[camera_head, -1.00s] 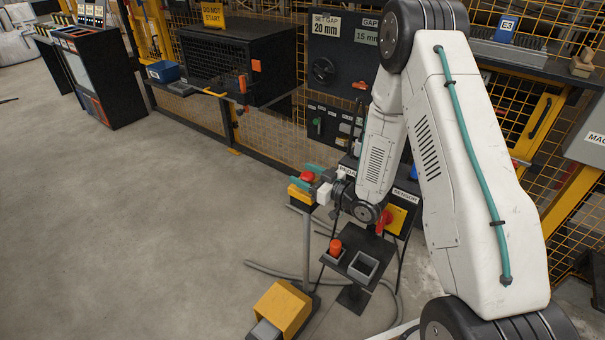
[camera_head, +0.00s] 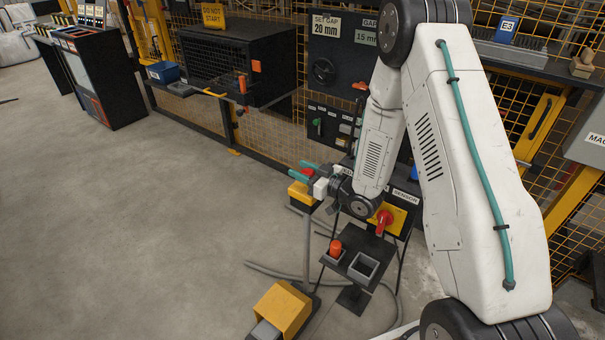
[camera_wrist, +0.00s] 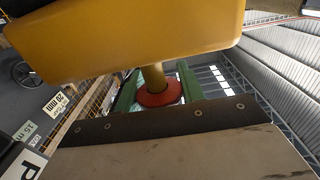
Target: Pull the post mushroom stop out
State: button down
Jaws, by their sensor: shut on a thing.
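The post mushroom stop is a red button head (camera_wrist: 160,94) on a brass stem (camera_wrist: 153,75) that comes out of a yellow box (camera_wrist: 130,40) in the wrist view. In the head view the yellow box (camera_head: 301,196) sits on top of a grey post (camera_head: 307,245), with the red head (camera_head: 308,172) just above it, mostly hidden by the fingers. My gripper (camera_head: 305,171) has green fingers, one on each side of the red head, and is shut on it. A length of stem shows between head and box.
A yellow plate with a red rotary handle (camera_head: 384,222) stands right of my gripper. Below are a small stand (camera_head: 352,256) with an orange-red piece (camera_head: 336,247) and a yellow foot-pedal cover (camera_head: 282,310). A dark caged machine (camera_head: 240,65) stands behind. Floor at left is clear.

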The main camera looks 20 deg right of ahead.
jog(key=shift+w+r, duration=0.1)
jog(key=shift+r, duration=0.15)
jog(key=c, duration=0.9)
grip_release()
jog(key=shift+o, duration=0.2)
jog(key=v, duration=0.8)
